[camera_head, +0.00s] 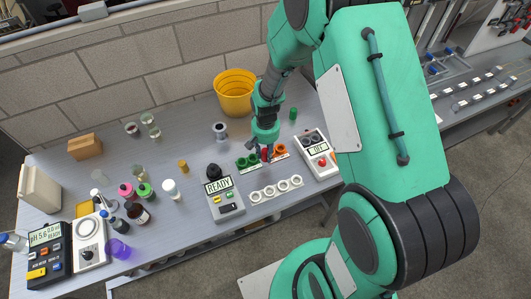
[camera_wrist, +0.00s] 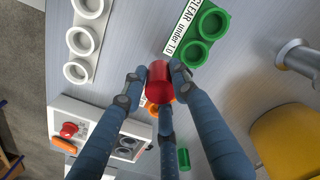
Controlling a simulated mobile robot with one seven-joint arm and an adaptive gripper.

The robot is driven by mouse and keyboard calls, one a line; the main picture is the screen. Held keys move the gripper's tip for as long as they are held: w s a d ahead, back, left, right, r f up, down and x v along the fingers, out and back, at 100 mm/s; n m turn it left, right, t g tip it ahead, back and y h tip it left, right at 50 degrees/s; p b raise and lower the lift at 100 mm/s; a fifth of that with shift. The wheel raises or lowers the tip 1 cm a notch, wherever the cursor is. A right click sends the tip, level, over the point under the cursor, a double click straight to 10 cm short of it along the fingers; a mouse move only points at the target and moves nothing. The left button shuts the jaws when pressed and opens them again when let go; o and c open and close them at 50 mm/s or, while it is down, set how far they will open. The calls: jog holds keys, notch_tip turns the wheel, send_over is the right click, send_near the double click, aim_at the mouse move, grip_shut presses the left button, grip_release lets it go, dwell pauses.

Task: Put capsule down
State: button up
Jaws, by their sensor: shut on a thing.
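My gripper (camera_wrist: 157,82) is shut on a red capsule (camera_wrist: 159,76), holding it between blue-grey fingers. In the head view the gripper (camera_head: 265,149) is over the right part of the table, between the green holder and the orange holder. The green holder (camera_wrist: 207,36), with round sockets and a label reading "CLEAR under 1.0", is just beyond the capsule in the wrist view. The orange holder (camera_head: 281,149) is to the right in the head view and mostly hidden behind the fingers in the wrist view. I cannot tell whether the capsule touches the table.
A white rack of several rings (camera_head: 276,189) lies in front. A device reading "READY" (camera_head: 223,199) stands left, and a white box with a red button (camera_head: 319,160) stands right. A yellow bucket (camera_head: 235,92) and a green capsule (camera_head: 293,113) are behind. Bottles crowd the left.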

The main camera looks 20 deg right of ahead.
jog(key=shift+w+r, duration=0.1)
jog(key=w+r+m+p, duration=0.2)
jog(key=w+r+p, duration=0.3)
jog(key=w, duration=0.7)
jog(key=w+d+r+m+p, duration=0.1)
jog(key=w+r+m+p, duration=0.2)
jog(key=w, duration=1)
jog(key=w+r+m+p, duration=0.3)
jog(key=w+r+p, duration=0.4)
jog(key=w+r, duration=0.4)
jog(key=shift+w+d+r+p, duration=0.25)
jog(key=shift+w+r+p, duration=0.15)
jog(key=shift+w, duration=0.35)
jog(key=shift+f, duration=0.25)
notch_tip(320, 180, down, 11)
jog(key=b, duration=0.2)
jog(key=shift+r+b, duration=0.2)
jog(key=shift+b, duration=0.15)
jog(key=o, duration=0.7)
jog(key=shift+r+p, duration=0.7)
jog(key=shift+r, duration=2.8)
